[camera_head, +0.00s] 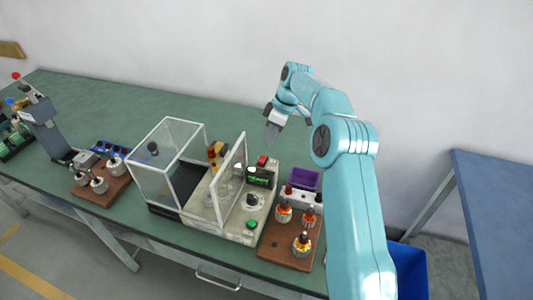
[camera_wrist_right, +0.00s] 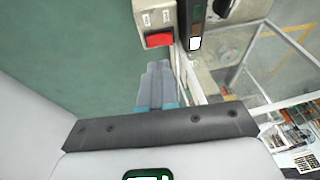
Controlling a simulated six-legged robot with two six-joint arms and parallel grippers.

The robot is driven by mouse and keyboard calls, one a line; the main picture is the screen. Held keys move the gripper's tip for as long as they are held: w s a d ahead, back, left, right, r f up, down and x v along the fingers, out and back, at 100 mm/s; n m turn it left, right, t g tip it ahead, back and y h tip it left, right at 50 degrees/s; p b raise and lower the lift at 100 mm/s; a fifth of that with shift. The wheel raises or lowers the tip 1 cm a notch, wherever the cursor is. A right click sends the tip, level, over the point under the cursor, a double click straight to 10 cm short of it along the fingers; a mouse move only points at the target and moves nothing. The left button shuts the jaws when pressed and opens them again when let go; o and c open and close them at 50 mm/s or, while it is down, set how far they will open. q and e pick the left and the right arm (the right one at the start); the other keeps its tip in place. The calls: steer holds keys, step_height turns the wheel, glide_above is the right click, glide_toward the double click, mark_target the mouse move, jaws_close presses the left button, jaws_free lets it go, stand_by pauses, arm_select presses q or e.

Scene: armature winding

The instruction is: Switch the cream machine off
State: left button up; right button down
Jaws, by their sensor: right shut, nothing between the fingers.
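The cream machine (camera_head: 235,232) stands on the green bench with a clear, white-framed guard on its left part. A red rocker switch (camera_head: 262,160) sits at its back right corner, behind a dark green-lit display (camera_head: 260,177). A green button (camera_head: 251,224) and a black knob (camera_head: 253,200) are on its top. In the right wrist view the red switch (camera_wrist_right: 159,39) is just beyond the fingertips, with small labels beside it. My right gripper (camera_head: 272,134) is shut and empty, pointing down behind the switch, apparently apart from it. My left gripper is not in view.
A wooden board (camera_head: 280,252) with several copper-wound armatures lies right of the machine, near a purple bin (camera_head: 304,179). Another wooden board (camera_head: 102,193) holds several metal parts at left. A blue table (camera_head: 495,195) stands at right.

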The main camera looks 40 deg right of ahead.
glide_above(262, 161)
steer(key=d, duration=0.2)
steer(key=f, duration=0.4)
steer(key=shift+s+a+f, duration=0.15)
steer(key=shift+s+f, duration=0.05)
steer(key=shift+s+a+f+p, duration=0.25)
steer(key=shift+f+p, duration=0.15)
steer(key=shift+f, duration=0.35)
steer(key=shift+w+f, duration=0.1)
steer(key=shift+w, duration=0.05)
